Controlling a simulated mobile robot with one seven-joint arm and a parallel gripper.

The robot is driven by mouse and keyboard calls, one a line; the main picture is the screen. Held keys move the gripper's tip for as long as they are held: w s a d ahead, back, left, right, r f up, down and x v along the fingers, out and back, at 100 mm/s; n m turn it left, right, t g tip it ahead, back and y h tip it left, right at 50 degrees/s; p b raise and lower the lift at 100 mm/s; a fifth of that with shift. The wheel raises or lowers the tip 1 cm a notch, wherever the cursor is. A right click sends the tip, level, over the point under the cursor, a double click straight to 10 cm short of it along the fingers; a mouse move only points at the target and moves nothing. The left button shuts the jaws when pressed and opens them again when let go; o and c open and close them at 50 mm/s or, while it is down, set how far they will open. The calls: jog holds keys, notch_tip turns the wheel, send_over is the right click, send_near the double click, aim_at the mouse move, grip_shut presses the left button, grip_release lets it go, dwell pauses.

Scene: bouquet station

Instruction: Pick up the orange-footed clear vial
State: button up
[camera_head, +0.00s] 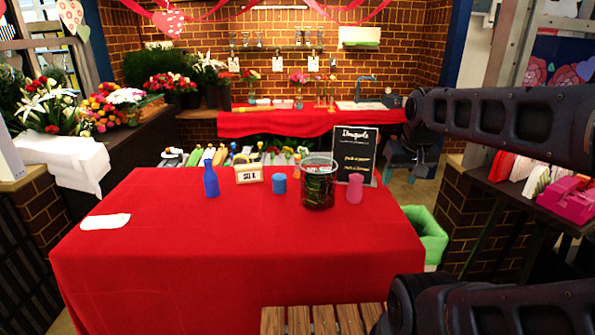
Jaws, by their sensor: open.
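I cannot make out the orange-footed clear vial for certain. Slim, orange-toned upright items (321,92) stand on the red-covered back counter, too small to tell whether one is a clear vial. On the near red-covered table (230,262) stand a blue bottle (211,180), a small blue cup (279,184), a large clear glass jar (318,184) with dark and green contents, and a pink vase (355,189). My arm's dark links cross the right side of the view. My gripper does not show.
A small framed sign (249,174) and a black chalkboard (356,150) stand along the table's far edge. A white cloth (105,222) lies at the left. The table's front is clear. A green-lined bin (428,235) stands at its right. Flowers (110,105) fill the left counter.

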jog(key=w+a+r+n+g, duration=0.1)
jog(key=w+a+r+n, duration=0.15)
jog(key=w, duration=0.45)
jog(key=w+a+r+n, duration=0.1)
jog(key=w+r+n, duration=0.2)
jog(key=w, duration=0.5)
jog(key=n+g, duration=0.4)
jog(key=n, duration=1)
send_over(297, 156)
jog(key=f, duration=1.5)
jog(key=shift+d+f, duration=0.3)
jog(key=shift+w+a+f+n, duration=0.2)
jog(key=shift+f+n, duration=0.05)
jog(key=shift+f, duration=0.15)
notch_tip(297, 156, down, 10)
jog(key=shift+f, duration=0.25)
grip_shut()
